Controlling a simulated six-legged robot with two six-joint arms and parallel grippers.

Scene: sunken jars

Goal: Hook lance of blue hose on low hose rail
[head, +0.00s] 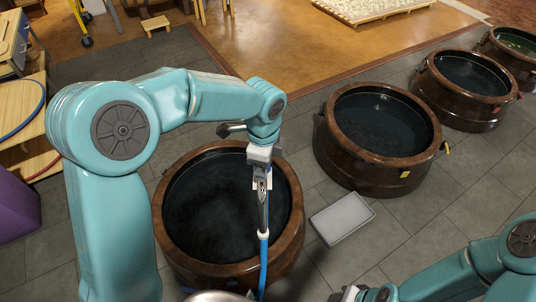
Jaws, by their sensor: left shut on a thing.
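My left gripper (262,182) is shut on the lance (263,212), a thin grey rod hanging nearly upright. The blue hose (263,262) runs down from the lance's lower end to the bottom of the picture. Gripper and lance are in front of the right part of the nearest round jar (168,232), seen from above. My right gripper (350,293) only just shows at the bottom edge, and its fingers cannot be made out. I cannot make out the low hose rail in this view.
More dark-filled brown jars (328,150) stand in a row toward the upper right. A grey flat tray (342,218) lies on the tiles between the two nearest jars. A wooden shelf (30,125) with hoops and a purple box (15,207) are at the left.

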